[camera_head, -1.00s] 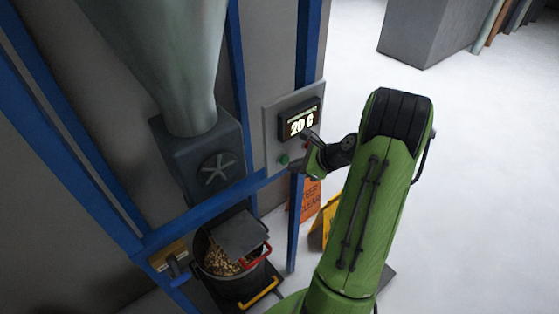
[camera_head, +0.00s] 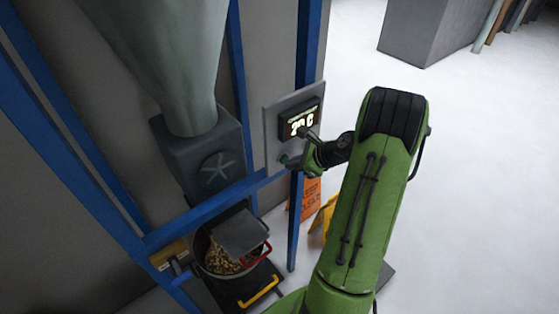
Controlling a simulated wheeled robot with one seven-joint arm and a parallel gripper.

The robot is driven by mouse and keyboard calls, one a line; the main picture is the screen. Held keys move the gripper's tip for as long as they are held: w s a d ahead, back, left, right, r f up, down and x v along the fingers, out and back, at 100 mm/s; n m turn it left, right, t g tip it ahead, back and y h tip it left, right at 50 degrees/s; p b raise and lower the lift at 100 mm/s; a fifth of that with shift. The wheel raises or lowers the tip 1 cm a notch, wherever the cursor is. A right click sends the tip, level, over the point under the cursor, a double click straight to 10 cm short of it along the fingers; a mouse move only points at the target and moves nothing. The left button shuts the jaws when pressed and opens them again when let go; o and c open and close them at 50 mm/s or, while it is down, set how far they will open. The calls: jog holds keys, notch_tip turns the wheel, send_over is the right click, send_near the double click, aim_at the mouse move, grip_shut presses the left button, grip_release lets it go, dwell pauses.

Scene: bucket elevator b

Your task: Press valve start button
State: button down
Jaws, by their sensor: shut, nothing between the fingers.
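A grey control panel (camera_head: 272,127) is fixed to the blue frame, with a lit display (camera_head: 301,122) at its upper part; its digits are partly covered by my arm's end. A green button (camera_head: 284,158) shows at the lower part of the panel. My gripper (camera_head: 291,162) is shut and empty at the lower part of the panel, right at the green button. I cannot tell whether it touches the button. Any other button on the panel is hidden behind my wrist.
A grey hopper (camera_head: 180,60) ends in a valve box (camera_head: 212,150) left of the panel. Below stands a bucket (camera_head: 222,266) of pale pieces with a red handle. Orange and yellow signs (camera_head: 310,199) stand behind my arm.

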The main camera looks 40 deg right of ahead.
dwell(0.4)
jog(key=shift+s, duration=0.8)
jog(key=shift+s, duration=0.1)
jog(key=s, duration=0.6)
jog(key=shift+s+d, duration=0.1)
dwell(0.3)
